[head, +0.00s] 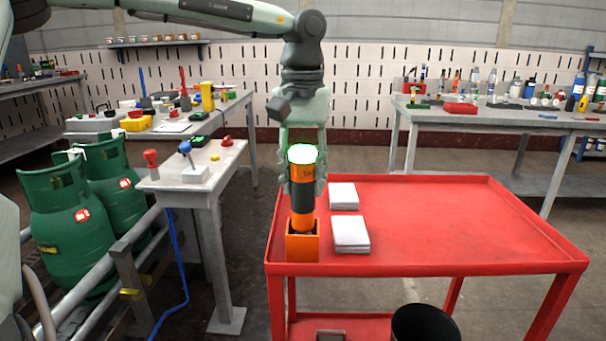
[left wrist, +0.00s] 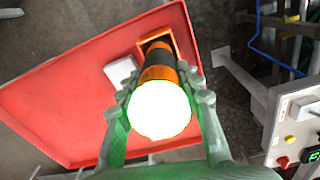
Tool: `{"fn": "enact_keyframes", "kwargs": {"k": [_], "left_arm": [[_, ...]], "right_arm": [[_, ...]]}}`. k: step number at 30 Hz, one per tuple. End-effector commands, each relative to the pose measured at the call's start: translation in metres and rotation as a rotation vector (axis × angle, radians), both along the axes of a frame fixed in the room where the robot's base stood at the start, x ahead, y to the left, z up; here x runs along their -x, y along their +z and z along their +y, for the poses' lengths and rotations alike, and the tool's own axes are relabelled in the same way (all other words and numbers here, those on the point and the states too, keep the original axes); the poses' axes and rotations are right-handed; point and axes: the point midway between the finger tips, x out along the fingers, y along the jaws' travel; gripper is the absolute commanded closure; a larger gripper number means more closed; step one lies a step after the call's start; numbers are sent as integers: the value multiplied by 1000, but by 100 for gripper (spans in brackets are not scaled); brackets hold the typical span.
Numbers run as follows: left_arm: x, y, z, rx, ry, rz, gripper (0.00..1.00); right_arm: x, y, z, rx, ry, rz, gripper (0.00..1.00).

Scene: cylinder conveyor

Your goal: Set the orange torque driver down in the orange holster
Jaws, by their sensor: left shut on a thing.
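The orange torque driver (head: 303,187) has an orange and black body and a bright white round top. My left gripper (head: 303,175) is shut around its upper part and holds it nearly upright. Its lower end is at the mouth of the orange holster (head: 302,246), a square box at the near left corner of the red cart. In the left wrist view the driver (left wrist: 158,75) points into the holster (left wrist: 152,46), between the fingers of the gripper (left wrist: 158,105). How deep the tip sits inside is hidden. My right gripper is in neither view.
The red cart top (head: 450,220) is mostly bare to the right. Two white stacks (head: 350,233) lie just right of the holster. A small grey table (head: 200,185) with knobs stands left, beside green gas cylinders (head: 68,213). A black bin (head: 424,325) is below the cart top.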

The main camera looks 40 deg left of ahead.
Motion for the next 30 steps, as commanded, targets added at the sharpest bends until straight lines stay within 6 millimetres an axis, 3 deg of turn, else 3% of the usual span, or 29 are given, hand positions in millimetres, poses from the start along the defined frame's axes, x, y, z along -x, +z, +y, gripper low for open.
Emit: {"fn": "enact_keyframes", "kwargs": {"k": [13, 14, 19, 30], "left_arm": [[0, -7, 0, 0, 0, -2, 100], [0, -7, 0, 0, 0, -2, 62], [0, -8, 0, 0, 0, -1, 41], [0, -5, 0, -1, 0, -1, 41]], "right_arm": [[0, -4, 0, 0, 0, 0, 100], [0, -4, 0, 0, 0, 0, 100], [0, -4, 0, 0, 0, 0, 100], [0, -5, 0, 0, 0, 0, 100]]}}
